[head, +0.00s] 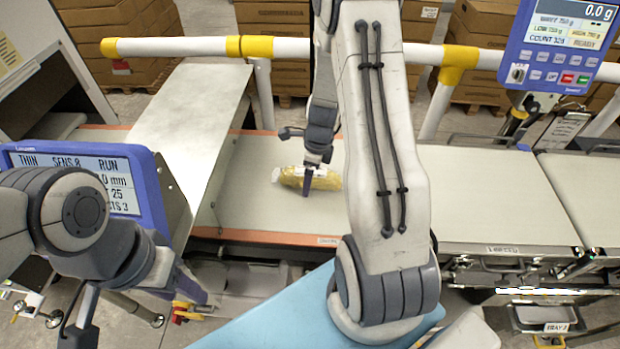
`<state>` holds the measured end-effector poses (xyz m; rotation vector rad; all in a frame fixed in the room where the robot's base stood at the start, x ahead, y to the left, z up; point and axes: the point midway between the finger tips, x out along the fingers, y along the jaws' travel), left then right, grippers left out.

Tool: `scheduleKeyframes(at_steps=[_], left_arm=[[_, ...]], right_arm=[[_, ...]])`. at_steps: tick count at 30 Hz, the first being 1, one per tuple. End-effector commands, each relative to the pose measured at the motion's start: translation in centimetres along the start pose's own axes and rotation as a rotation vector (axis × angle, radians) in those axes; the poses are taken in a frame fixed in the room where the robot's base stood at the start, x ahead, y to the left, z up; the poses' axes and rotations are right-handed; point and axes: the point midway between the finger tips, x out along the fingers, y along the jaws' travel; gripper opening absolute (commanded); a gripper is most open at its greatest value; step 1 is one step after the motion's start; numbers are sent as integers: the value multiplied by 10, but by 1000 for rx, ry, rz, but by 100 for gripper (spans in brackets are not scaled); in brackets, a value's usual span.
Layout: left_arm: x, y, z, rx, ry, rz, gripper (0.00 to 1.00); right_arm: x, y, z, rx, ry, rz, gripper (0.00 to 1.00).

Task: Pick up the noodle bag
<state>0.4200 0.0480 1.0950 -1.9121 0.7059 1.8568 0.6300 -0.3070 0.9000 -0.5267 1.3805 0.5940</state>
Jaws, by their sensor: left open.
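The noodle bag (326,182), a clear bag of yellow noodles with whitish parts, lies flat on the pale belt (255,215) near the middle of the head view. My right gripper (307,187) points down at the bag, and its finger covers part of the bag's middle. Its fingers overlap in this view, so I cannot tell whether they are apart or touch the bag. My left gripper (188,286) is open and seems empty at the lower left, well apart from the bag and in front of the belt.
A metal cover (190,115) bridges the belt on the left. A blue detector display (125,180) stands in front of it. A white and yellow rail (190,47) runs behind the belt. A weigher display (562,45) stands at right. The belt around the bag is clear.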

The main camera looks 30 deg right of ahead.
Motion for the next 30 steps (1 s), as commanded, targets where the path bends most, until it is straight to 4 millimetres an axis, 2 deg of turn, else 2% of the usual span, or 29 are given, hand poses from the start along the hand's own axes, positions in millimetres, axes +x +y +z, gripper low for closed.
scheduleKeyframes(at_steps=[1,5,6,8,22,26,30], left_arm=[[0,0,0,0,0,0,50],[0,0,0,0,0,0,50],[0,0,0,0,0,0,50],[0,0,0,0,0,0,50],[-1,0,0,0,0,0,50],[-2,0,0,0,0,0,50],[-4,0,0,0,0,0,50]], right_arm=[[0,0,0,0,0,0,85],[0,0,0,0,0,0,35],[0,0,0,0,0,0,20],[0,0,0,0,0,0,0],[-4,0,1,0,-1,-2,0],[-16,-1,2,-1,-2,-3,0],[-40,-2,6,0,-4,-7,0]])
